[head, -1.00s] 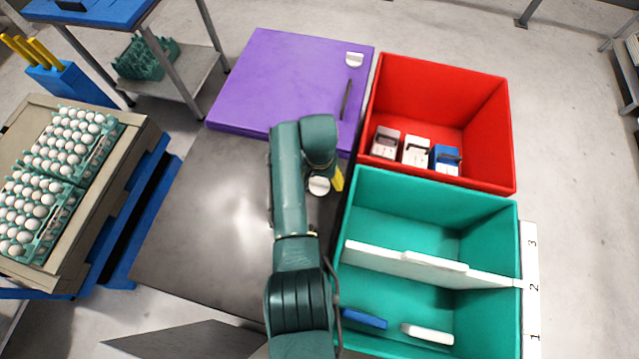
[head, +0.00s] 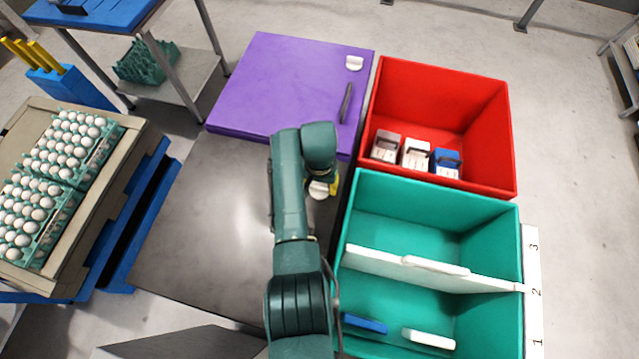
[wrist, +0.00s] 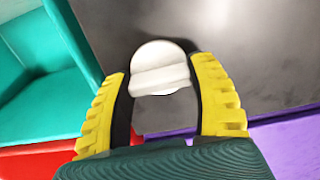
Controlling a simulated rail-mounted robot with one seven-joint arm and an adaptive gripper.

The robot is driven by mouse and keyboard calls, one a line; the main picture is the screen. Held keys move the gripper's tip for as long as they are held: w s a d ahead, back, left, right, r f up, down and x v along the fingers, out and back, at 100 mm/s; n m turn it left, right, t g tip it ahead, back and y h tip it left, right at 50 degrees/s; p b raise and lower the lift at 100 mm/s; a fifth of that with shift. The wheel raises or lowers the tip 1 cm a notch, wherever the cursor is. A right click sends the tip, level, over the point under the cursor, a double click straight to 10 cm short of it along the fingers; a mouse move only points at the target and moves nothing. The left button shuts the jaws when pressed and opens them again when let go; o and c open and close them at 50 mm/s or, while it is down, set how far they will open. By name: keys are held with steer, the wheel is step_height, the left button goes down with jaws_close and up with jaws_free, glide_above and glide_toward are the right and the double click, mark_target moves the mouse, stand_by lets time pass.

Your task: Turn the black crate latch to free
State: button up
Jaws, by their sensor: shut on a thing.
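The black crate's dark grey lid (head: 205,225) lies flat in the middle of the head view. Its latch (head: 318,191) is a round white knob near the lid's right edge, partly hidden by my gripper (head: 323,187). In the wrist view the latch (wrist: 160,66) shows a raised bar across its round disc. My gripper (wrist: 161,75) has its two yellow fingers on either side of the latch, closed on the bar's ends. The bar runs roughly from one finger to the other.
A purple lid (head: 280,85) with a white latch (head: 354,63) and dark handle (head: 346,103) lies behind. A red bin (head: 500,130) and a divided teal bin (head: 510,235) stand close on the right. Egg trays (head: 62,190) sit at the left, apart from the lid.

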steer(key=n+p, duration=0.1)
steer(key=n, duration=0.3)
steer(key=shift+n, duration=0.4)
steer(key=n+p, duration=0.1)
steer(key=n, duration=0.3)
steer(key=shift+n, duration=0.3)
steer(key=n, duration=0.4)
steer(key=shift+n, duration=2.1)
steer(key=o, duration=1.2)
